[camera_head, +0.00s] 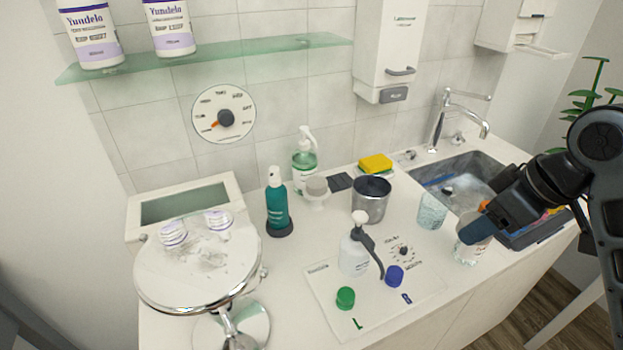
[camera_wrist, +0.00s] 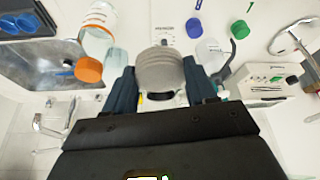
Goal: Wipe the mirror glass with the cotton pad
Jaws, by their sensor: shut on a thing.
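The round mirror (camera_head: 165,278) stands tilted on a chrome base at the left of the counter. Its glass carries whitish smears and reflects the shelf bottles. In the wrist view part of the mirror (camera_wrist: 292,40) shows at the upper right. My gripper (camera_head: 478,230) is at the right, above the counter by the sink, far from the mirror. In the wrist view its fingers are shut on a pale grey, ribbed round thing (camera_wrist: 160,68), apparently the cotton pad.
Between gripper and mirror stand a pump bottle (camera_head: 353,255), a metal cup (camera_head: 371,205) and a teal spray bottle (camera_head: 277,208). A tumbler (camera_head: 432,212) and a jar (camera_head: 468,253) stand near my gripper. A glass shelf (camera_head: 220,62) hangs above.

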